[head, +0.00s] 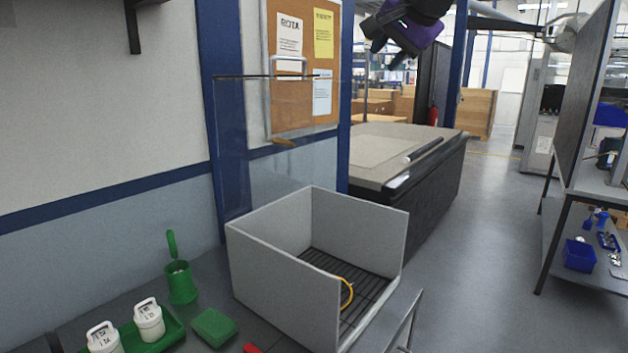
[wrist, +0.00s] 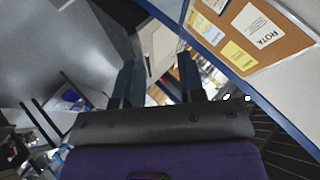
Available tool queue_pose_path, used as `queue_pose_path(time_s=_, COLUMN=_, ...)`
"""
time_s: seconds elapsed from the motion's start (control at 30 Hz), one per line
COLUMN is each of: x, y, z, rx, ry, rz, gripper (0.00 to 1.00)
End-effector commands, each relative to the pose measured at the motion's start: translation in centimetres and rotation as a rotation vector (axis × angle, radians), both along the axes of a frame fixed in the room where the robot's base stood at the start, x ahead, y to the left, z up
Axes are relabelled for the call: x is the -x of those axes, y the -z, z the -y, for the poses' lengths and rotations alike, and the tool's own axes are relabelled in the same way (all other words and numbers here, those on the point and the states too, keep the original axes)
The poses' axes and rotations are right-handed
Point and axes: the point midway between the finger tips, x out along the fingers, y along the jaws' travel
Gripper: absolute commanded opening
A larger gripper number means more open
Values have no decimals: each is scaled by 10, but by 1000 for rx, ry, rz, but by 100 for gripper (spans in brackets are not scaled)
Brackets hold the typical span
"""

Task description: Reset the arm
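My gripper (head: 386,50) is raised at the top of the head view, with its purple body and dark fingers in the air, well above the benches. In the wrist view my gripper (wrist: 157,78) has its two dark fingers spread apart. Only the blurred room shows between them, so it is open and empty. The wrist picture is tilted, with the notice board (wrist: 255,35) at its upper right. Most of my arm is out of the head view.
A grey open-topped box (head: 285,290) with a slatted floor and yellow loop stands on the near bench. Lidded white pots (head: 149,322), a green holder (head: 180,285) and a green block (head: 213,328) are left of it. A clear panel (head: 285,145) stands behind. Floor at right is clear.

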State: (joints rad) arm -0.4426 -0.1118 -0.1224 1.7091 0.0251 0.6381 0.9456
Motion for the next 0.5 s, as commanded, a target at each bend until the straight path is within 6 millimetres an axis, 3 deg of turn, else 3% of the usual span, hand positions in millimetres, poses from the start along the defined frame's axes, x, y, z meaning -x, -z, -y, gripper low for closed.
queue_pose_path(time_s=0.03, x=20, y=8, z=21, rx=44, ry=-12, rz=-11, gripper=37)
queue_pose_path(time_s=0.2, x=84, y=45, z=73, rx=208, ry=-85, rz=-58, gripper=37)
queue_pose_path(time_s=0.5, x=206, y=128, z=137, rx=471, ry=-249, rz=-162, gripper=37)
